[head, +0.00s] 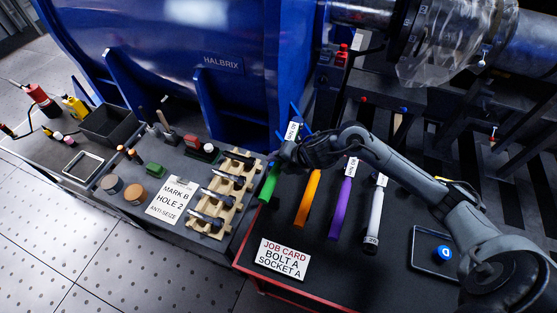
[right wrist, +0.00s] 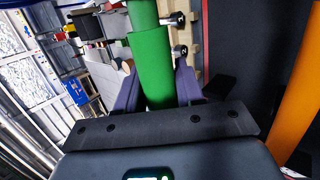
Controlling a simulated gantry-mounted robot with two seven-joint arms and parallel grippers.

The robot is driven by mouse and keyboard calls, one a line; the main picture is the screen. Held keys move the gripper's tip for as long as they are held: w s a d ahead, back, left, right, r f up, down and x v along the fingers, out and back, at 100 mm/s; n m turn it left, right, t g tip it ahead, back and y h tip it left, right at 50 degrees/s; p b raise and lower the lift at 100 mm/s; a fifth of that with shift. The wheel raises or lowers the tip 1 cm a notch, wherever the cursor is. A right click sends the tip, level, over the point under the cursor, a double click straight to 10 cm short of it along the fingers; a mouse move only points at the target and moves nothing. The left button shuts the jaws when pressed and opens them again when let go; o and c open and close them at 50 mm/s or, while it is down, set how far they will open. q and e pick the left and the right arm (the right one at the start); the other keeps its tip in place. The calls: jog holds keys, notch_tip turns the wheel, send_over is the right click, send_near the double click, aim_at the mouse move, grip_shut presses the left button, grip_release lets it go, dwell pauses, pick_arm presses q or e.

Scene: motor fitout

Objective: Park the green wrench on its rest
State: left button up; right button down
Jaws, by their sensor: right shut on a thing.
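The green wrench (head: 268,183) is at the left end of the row of coloured handles, at the left edge of the dark bench top. My right gripper (head: 287,157) is at its upper part, with the arm reaching in from the right. In the right wrist view the green handle (right wrist: 152,62) runs between the fingers (right wrist: 155,88), and the gripper is shut on it. I cannot tell a separate rest for the wrench, nor whether the wrench touches the bench. My left gripper is not in view.
Orange (head: 308,199), purple (head: 341,208) and white (head: 374,220) handles lie to the right. A wooden rack (head: 243,192) with dark bolts stands close on the left. A job card (head: 284,259) lies in front. A blue housing (head: 190,50) rises behind.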

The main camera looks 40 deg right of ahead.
jog(key=shift+f, duration=0.15)
dwell(0.5)
jog(key=shift+d+f+b, duration=0.1)
jog(key=shift+f+b, duration=2.25)
jog(key=shift+f, duration=0.4)
jog(key=shift+p, duration=0.4)
